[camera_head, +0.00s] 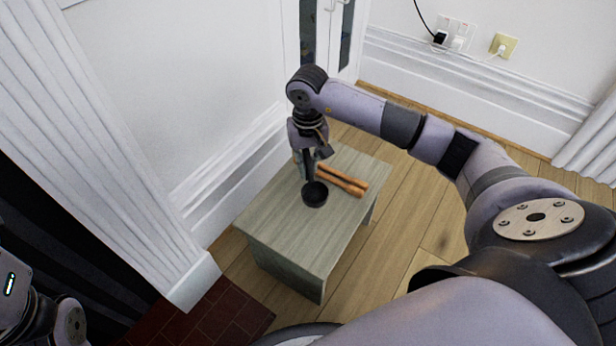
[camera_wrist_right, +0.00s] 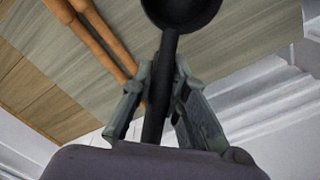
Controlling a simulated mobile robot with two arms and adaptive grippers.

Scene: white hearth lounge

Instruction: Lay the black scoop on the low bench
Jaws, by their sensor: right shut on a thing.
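The black scoop (camera_head: 314,194) is in my right gripper (camera_head: 309,170), its round bowl hanging low over the low bench (camera_head: 285,225). Whether the bowl touches the bench top I cannot tell. In the right wrist view the fingers (camera_wrist_right: 160,100) are shut on the scoop's handle, and the bowl (camera_wrist_right: 182,10) is at the top edge. The low bench has a grey-green wood top and stands near the wall. Part of my left arm shows at the lower left of the head view, but its gripper's fingers are out of view.
Orange-brown wooden sticks, probably tongs (camera_head: 345,181), lie on the bench just right of the scoop; they also show in the right wrist view (camera_wrist_right: 95,40). The bench's near left part is bare. A white wall and pillar (camera_head: 130,150) stand to the left.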

